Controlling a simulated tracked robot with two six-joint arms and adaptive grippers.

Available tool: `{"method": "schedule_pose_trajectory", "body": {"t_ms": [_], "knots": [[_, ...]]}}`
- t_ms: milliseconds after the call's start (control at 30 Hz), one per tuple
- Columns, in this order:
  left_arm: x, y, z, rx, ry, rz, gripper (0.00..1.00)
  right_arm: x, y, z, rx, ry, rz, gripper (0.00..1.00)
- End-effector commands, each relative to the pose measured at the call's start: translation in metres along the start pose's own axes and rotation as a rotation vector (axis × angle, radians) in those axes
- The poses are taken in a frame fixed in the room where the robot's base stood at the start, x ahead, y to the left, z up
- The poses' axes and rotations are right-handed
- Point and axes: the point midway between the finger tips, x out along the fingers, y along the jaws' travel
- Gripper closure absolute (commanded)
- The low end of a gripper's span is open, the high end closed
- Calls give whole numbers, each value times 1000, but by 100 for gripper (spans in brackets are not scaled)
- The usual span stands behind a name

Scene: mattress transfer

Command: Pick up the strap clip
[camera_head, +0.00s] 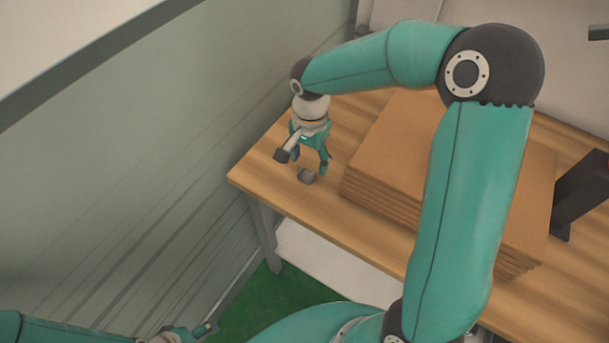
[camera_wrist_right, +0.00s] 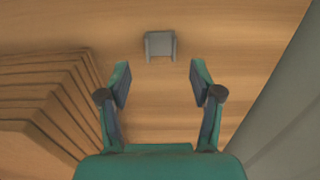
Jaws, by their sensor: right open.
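The strap clip (camera_head: 307,175) is a small grey U-shaped piece on the wooden table near its left front edge. In the right wrist view the clip (camera_wrist_right: 160,46) lies on bare wood, just beyond the fingertips and roughly centred between them. My right gripper (camera_head: 303,162) points down over the table beside the clip, with its fingers apart and nothing between them. It also shows open in the right wrist view (camera_wrist_right: 158,84). My left gripper (camera_head: 190,332) is partly visible at the bottom left, away from the table; its fingers are too cut off to read.
A stack of flat brown cardboard sheets (camera_head: 385,160) lies on the table (camera_head: 255,168) to the right of the clip. A grey wall (camera_head: 130,150) stands to the left. A dark upright object (camera_head: 578,192) stands at the far right.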

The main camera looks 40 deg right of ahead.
Motion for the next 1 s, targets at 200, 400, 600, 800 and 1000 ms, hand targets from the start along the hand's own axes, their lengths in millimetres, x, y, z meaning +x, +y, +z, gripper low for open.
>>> {"method": "schedule_pose_trajectory", "body": {"t_ms": [200,400,600,800,1000], "knots": [[-4,1,0,0,0,0,30,29,1,-1,0,-2,3,35],[-4,1,0,0,0,0,30,33,0,-1,1,-1,0,35],[-4,1,0,0,0,0,30,33,0,-1,1,-1,0,54],[-4,1,0,0,0,0,30,33,0,-1,1,-1,0,87],[-4,1,0,0,0,0,30,33,0,-1,0,-1,0,89]]}}
